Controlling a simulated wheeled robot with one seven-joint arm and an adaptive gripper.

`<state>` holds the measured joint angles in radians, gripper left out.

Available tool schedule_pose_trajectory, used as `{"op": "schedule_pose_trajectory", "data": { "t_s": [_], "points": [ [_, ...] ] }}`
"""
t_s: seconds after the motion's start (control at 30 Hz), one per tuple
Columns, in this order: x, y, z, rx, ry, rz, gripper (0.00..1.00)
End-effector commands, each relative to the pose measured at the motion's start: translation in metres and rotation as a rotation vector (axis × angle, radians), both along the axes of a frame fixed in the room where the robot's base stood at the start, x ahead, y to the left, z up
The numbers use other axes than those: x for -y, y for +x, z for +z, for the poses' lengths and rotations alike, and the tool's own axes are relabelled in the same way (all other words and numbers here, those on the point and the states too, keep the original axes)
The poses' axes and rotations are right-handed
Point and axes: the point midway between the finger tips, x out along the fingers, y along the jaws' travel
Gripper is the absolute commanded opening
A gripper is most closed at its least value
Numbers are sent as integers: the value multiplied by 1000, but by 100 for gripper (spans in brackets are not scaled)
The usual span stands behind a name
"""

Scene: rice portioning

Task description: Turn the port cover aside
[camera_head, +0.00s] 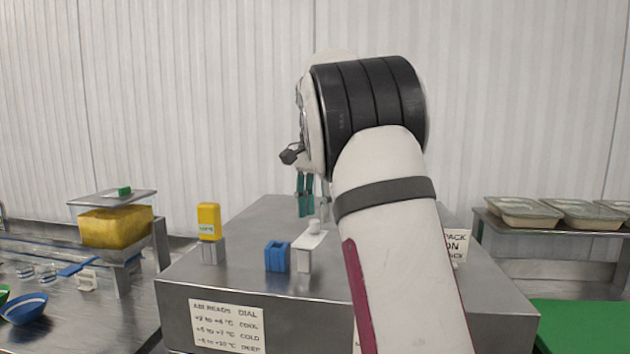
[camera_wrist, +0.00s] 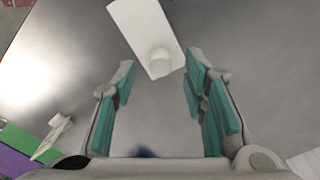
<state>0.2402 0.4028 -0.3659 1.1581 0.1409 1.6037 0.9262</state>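A white rectangular plate with a round knob, which looks like the port cover (camera_head: 308,241), sits on a short pale post on the steel counter. In the wrist view the plate (camera_wrist: 140,25) lies at the top, tilted, with its knob (camera_wrist: 160,64) near the gap between my fingertips. My gripper (camera_head: 305,195) points down above the counter, behind the plate in the head view. Its teal-padded fingers (camera_wrist: 160,66) are spread apart with nothing held between them. I cannot tell the height gap between fingertips and knob. Whatever lies under the plate is hidden.
A blue slotted block (camera_head: 277,257) stands just left of the plate. A yellow unit on a steel block (camera_head: 209,222) stands further left. A clear bin of yellow contents (camera_head: 115,226) is at far left; lidded trays (camera_head: 522,212) are at right. My arm hides the counter's right part.

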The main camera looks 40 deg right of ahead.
Motion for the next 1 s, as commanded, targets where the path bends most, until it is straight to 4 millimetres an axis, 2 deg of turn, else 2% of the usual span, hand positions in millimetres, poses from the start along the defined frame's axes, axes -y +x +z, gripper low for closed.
{"op": "schedule_pose_trajectory", "data": {
  "t_s": [0.2, 0.4, 0.7, 1.0],
  "points": [
    [2, 1, 42, 4, -4, -2, 40],
    [1, 0, 71, 2, -3, -2, 40],
    [1, 0, 91, 1, -1, -2, 40],
    [0, 0, 94, 0, 0, -1, 40]
  ]
}}
